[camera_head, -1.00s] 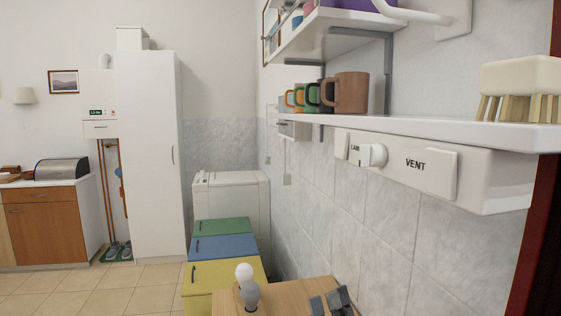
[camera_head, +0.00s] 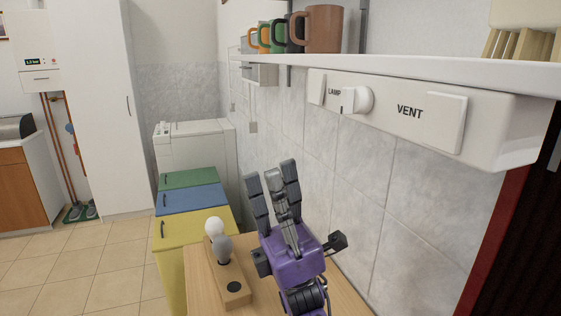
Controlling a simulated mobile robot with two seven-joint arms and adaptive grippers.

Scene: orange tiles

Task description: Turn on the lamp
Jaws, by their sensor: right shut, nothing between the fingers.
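A white control panel (camera_head: 408,142) is fixed on the wall under the shelf. A white round knob (camera_head: 364,100) sits on it beside the label "LAMP", with a flat white rocker (camera_head: 316,88) to its left. My right gripper (camera_head: 272,177), purple with dark grey fingers, points upward below and to the left of the panel. It is shut and empty, apart from the knob. My left gripper is out of view.
A flat switch (camera_head: 434,122) marked "VENT" is on the panel's right. A white shelf (camera_head: 420,72) with several mugs (camera_head: 322,28) juts out above the panel. The wooden table (camera_head: 200,272) lies below, and the tiled wall (camera_head: 345,190) is bare under the panel.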

